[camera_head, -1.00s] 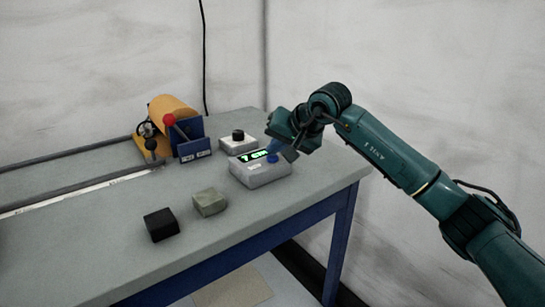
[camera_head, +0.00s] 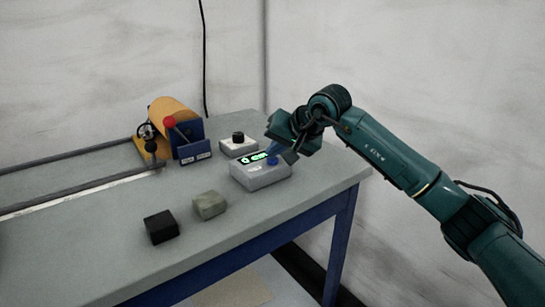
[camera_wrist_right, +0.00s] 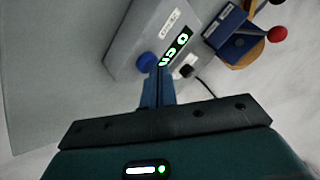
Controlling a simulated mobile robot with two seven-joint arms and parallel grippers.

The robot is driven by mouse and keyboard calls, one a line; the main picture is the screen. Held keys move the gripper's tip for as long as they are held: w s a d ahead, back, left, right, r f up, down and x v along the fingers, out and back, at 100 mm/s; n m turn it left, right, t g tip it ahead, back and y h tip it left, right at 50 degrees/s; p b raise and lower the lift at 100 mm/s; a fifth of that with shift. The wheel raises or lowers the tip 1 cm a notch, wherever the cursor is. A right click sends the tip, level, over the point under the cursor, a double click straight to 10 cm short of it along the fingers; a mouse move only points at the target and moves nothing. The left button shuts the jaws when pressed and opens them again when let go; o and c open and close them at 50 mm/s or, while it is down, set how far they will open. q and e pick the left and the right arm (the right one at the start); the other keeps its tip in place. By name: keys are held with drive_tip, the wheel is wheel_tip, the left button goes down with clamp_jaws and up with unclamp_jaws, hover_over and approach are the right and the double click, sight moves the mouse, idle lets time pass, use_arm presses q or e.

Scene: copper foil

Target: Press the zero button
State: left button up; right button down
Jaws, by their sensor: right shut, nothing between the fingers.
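The grey readout box (camera_head: 262,177) stands near the table's right end, with a lit green display (camera_head: 254,158) and a round blue button (camera_head: 272,161). The display's first character looks like a 0; the rest is hard to read. In the right wrist view the blue button (camera_wrist_right: 147,61) shows just left of my fingertips, beside the display (camera_wrist_right: 176,47). My right gripper (camera_head: 275,150) is shut and empty, its blue fingers (camera_wrist_right: 158,84) close over the box beside the button. I cannot tell whether they touch it. My left gripper is not in view.
A white box with a black knob (camera_head: 238,145) stands behind the readout box. A device with a yellow cylinder (camera_head: 171,112) and a red-knobbed lever (camera_head: 169,121) is at the back. A black block (camera_head: 161,226) and a grey-green block (camera_head: 209,205) lie in front. The left tabletop foreground is clear.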

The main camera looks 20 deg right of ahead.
sight(276, 163)
drive_tip(key=shift+r, duration=0.55)
drive_tip(key=shift+r+p, duration=2.1)
drive_tip(key=shift+r, duration=0.5)
drive_tip(key=shift+s+f, duration=0.1)
drive_tip(key=shift+f, duration=0.05)
